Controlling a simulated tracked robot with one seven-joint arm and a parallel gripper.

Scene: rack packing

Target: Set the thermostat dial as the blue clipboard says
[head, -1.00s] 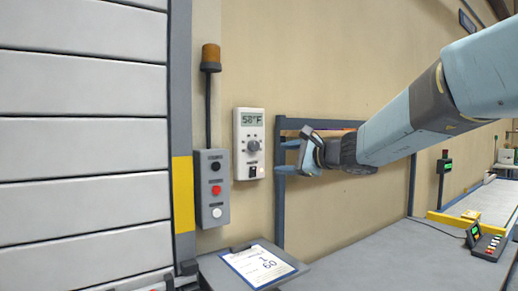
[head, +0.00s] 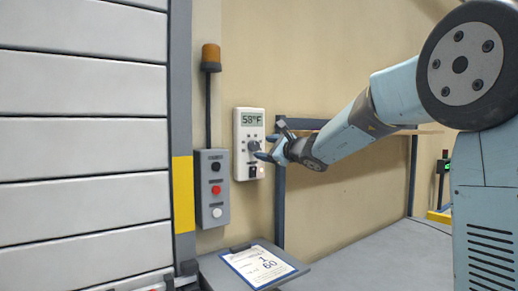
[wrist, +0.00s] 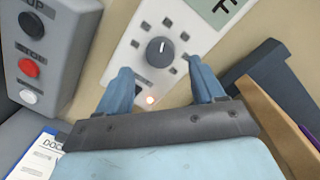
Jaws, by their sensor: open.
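The white thermostat (head: 240,165) is mounted on the beige wall, and its display (head: 251,120) reads 58°F. Its round grey dial (wrist: 160,51) has a light pointer line and sits below the display with small marks around it. My gripper (head: 262,150) is at the right side of the dial in the head view. In the wrist view my gripper (wrist: 160,82) is open and empty, with the dial beyond and between its blue fingers, apart from them. The blue clipboard (head: 282,277) lies on a small grey shelf; its paper shows a large 60. It also shows in the wrist view (wrist: 15,172).
A grey control box (head: 213,170) with black, red and white buttons is left of the thermostat, below an amber beacon (head: 211,55). A blue-grey frame (head: 280,210) stands close on the right. A slatted door (head: 80,130) fills the left.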

